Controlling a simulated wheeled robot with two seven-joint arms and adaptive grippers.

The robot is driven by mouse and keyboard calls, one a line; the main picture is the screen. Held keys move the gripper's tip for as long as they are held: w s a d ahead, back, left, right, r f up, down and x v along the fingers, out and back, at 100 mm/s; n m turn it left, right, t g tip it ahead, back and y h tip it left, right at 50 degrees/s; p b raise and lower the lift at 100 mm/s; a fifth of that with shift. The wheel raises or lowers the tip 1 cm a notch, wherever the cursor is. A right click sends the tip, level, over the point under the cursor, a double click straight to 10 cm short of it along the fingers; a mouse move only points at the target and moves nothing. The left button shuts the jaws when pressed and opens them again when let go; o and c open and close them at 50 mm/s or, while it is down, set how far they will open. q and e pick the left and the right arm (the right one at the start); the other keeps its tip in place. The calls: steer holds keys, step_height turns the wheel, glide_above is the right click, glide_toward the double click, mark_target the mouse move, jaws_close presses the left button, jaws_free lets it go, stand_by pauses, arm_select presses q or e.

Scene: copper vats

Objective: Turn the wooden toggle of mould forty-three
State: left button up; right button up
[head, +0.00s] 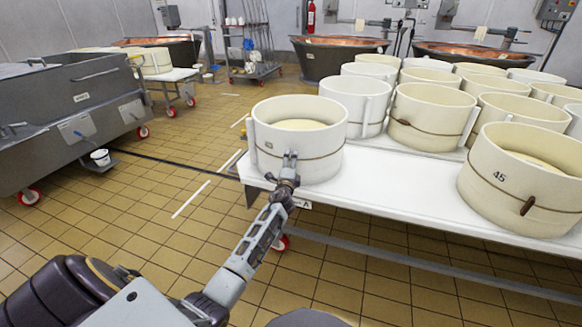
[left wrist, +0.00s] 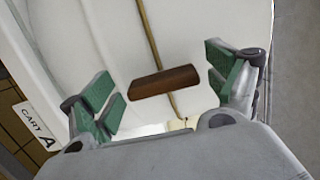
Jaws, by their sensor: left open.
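A cream round mould (head: 297,135) stands at the front left corner of the white cart top, with a cord around it and pale contents inside. In the left wrist view a brown wooden toggle (left wrist: 165,82) lies on the cord against the mould (left wrist: 205,25). The left gripper's green-padded fingers (left wrist: 163,88) are open, one pair on each side of the toggle, apart from it. My right gripper is not in view.
Mould 45 (head: 525,180), with its own toggle (head: 527,206), stands at the right of the cart (head: 400,188). Several other moulds stand behind. A label reading CART A (left wrist: 37,127) is on the cart edge. Tiled floor (head: 130,220) is clear at left.

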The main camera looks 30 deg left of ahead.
arm_select(q)
steer(key=v, duration=1.2)
stand_by(0.6)
stand_by(0.6)
